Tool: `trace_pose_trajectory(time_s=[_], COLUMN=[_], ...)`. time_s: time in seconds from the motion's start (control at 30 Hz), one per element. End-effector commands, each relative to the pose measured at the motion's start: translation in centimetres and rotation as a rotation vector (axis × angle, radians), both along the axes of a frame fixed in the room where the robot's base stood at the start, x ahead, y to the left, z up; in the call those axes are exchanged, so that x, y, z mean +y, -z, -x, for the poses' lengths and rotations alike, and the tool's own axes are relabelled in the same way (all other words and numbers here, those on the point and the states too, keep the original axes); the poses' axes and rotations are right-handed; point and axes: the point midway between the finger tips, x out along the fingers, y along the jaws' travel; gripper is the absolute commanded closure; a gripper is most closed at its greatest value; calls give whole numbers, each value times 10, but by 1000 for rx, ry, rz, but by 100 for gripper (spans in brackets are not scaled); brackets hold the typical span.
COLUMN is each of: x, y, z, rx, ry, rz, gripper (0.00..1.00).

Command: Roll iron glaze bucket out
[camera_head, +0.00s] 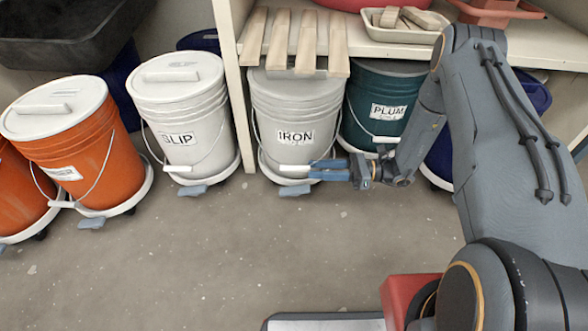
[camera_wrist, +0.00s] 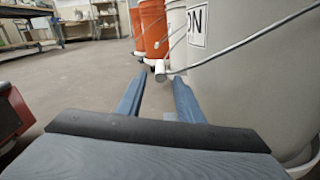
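The iron glaze bucket (camera_head: 297,112) is light grey with a label reading IRON. It stands upright on a wheeled dolly (camera_head: 270,172) with a grey-blue tab (camera_head: 295,190) at the front, under the shelf edge. Its wire handle hangs down in front with a white grip (camera_head: 294,168). My gripper (camera_head: 314,170) is low at the bucket's front right, just right of the grip. In the wrist view the fingers (camera_wrist: 160,80) are apart, with the white grip (camera_wrist: 160,70) ahead between their tips. Contact cannot be told. The bucket wall (camera_wrist: 245,85) fills the right side.
The SLIP bucket (camera_head: 185,112) stands to the left, with orange buckets (camera_head: 95,160) beyond. The teal PLUM bucket (camera_head: 385,85) is to the right, partly behind my arm. A shelf post (camera_head: 232,85) stands between SLIP and IRON. Wooden slats (camera_head: 295,40) overhang the shelf. The floor in front is clear.

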Motion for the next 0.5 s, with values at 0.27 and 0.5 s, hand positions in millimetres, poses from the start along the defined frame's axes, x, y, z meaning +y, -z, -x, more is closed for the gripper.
trace_pose_trajectory(time_s=[0.27,0.5], x=[37,68], y=[1,0], z=[-2,-3], rx=[-2,-2], ry=[-2,-1], rz=[-3,-3], gripper=[67,67])
